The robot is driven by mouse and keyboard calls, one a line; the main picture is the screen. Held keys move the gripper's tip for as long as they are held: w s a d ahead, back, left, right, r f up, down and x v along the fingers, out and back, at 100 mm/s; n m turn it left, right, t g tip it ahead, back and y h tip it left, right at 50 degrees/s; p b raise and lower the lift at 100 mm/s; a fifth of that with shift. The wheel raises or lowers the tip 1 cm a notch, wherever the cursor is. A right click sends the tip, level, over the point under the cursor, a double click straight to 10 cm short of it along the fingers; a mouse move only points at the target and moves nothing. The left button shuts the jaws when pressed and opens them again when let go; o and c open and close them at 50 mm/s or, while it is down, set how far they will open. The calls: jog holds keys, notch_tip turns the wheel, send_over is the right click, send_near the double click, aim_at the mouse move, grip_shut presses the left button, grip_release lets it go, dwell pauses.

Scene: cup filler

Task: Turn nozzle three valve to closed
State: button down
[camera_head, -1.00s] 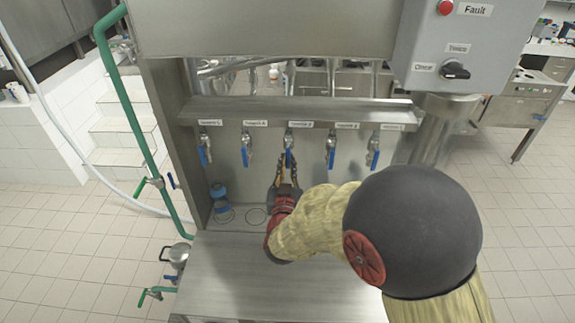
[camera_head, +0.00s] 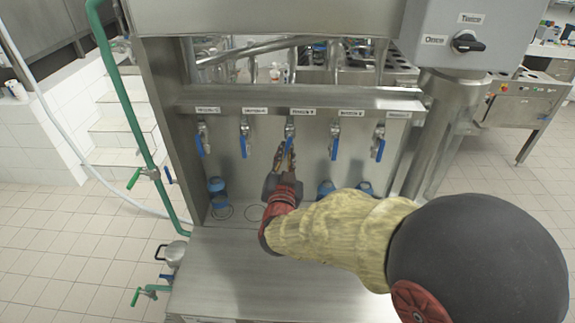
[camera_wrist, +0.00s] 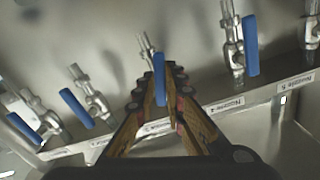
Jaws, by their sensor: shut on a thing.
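Several valves with blue lever handles hang in a row under the labelled shelf of the steel filler. The nozzle three valve (camera_head: 290,130) is the middle one; its blue handle also shows in the wrist view (camera_wrist: 159,76). My gripper (camera_head: 287,153) reaches up to this valve from below. In the wrist view, my gripper's fingers (camera_wrist: 158,92) stand on both sides of the middle blue handle and are shut on it. The handle looks roughly upright, with its lower part partly hidden by the fingers.
The nozzle four valve (camera_head: 335,139) and nozzle two valve (camera_head: 245,139) hang close on either side. A blue-topped cup (camera_head: 216,186) stands at the left on the filler, and further blue-topped cups (camera_head: 326,188) stand behind my arm. The steel front surface (camera_head: 225,270) is clear.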

jog(key=m+b, duration=0.4)
jog(key=b, duration=0.1)
jog(key=a+r+m+b, duration=0.1)
jog(key=m+b, duration=0.4)
jog(key=b, duration=0.1)
jog(key=a+r+m+b, duration=0.1)
jog(key=m+b, duration=0.4)
jog(key=shift+r+b, duration=0.15)
jog(key=shift+b, duration=0.25)
jog(key=shift+r, duration=0.1)
jog(key=c, duration=1.9)
grip_release()
jog(key=shift+o, duration=0.3)
jog(key=shift+d, duration=0.1)
jog(key=shift+s, duration=0.1)
